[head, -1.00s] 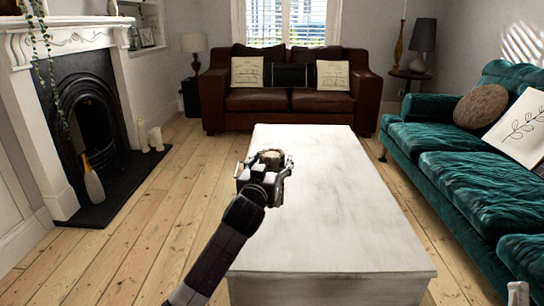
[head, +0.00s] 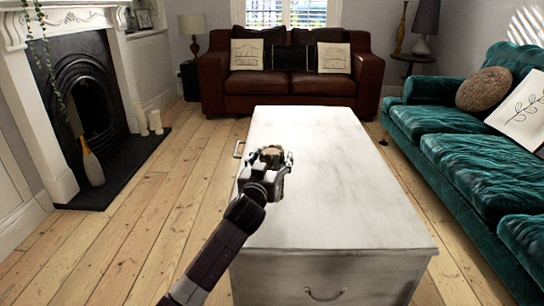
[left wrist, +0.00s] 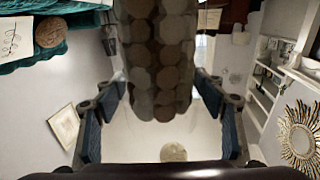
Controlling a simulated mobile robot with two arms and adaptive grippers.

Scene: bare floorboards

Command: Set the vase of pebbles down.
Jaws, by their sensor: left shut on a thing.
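The vase of pebbles (left wrist: 160,60) shows large in the left wrist view as a clear vessel packed with rounded brown-grey stones. It sits between the two fingers of my left gripper (left wrist: 160,97), which is shut on it. In the head view only the brown top of the vase (head: 271,154) shows above my left gripper (head: 266,172). The gripper is over the left edge of the white table (head: 325,190). I cannot tell from these views how high the vase is above the tabletop. My right gripper is not in view.
The tabletop is bare. A green sofa (head: 455,135) stands to its right and a brown leather sofa (head: 285,85) behind it. A fireplace (head: 88,110) with a bottle (head: 92,163) on its hearth is at the left. Open floorboards (head: 150,210) lie left of the table.

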